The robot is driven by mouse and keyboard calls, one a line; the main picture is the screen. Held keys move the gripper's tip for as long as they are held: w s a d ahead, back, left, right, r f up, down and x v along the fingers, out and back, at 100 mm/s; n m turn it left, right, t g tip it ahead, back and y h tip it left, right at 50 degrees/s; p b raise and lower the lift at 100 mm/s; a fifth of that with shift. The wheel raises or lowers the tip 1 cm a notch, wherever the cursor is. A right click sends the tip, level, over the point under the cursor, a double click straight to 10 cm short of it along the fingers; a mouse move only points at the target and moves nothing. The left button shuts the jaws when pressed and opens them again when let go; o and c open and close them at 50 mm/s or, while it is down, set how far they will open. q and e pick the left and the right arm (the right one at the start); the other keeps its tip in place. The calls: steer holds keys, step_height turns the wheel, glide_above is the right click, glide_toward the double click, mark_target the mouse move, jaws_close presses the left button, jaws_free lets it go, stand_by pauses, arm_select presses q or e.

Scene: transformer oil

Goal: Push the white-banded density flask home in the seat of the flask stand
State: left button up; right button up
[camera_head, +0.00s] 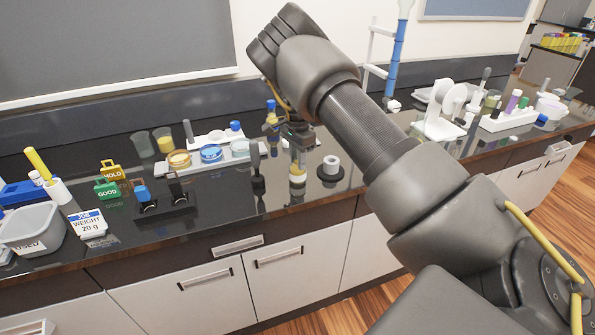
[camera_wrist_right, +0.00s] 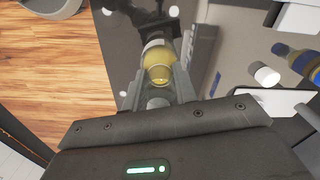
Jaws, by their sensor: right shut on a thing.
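My right gripper (camera_head: 298,138) reaches down over the black counter and is shut on the upper part of the density flask (camera_head: 297,168), which holds yellow oil. The flask looks roughly upright; its white band shows low on the body. In the right wrist view the fingers (camera_wrist_right: 160,97) grip the neck of the flask (camera_wrist_right: 157,56). A dark round base with a white ring (camera_head: 330,166) stands just right of the flask, apart from it; I cannot tell if it is the flask stand. The flask's foot is unclear against the glossy counter. My left gripper is not in view.
A white tray with small dishes (camera_head: 211,155) stands left of the flask. A blue-banded bottle (camera_head: 271,118) is behind it. A dark upright handle (camera_head: 257,170) stands close on the left. A black rack (camera_head: 165,207) and GOOD sign (camera_head: 107,188) are farther left.

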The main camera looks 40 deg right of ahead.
steer(key=shift+r+p, duration=1.55)
steer(key=shift+r, duration=0.5)
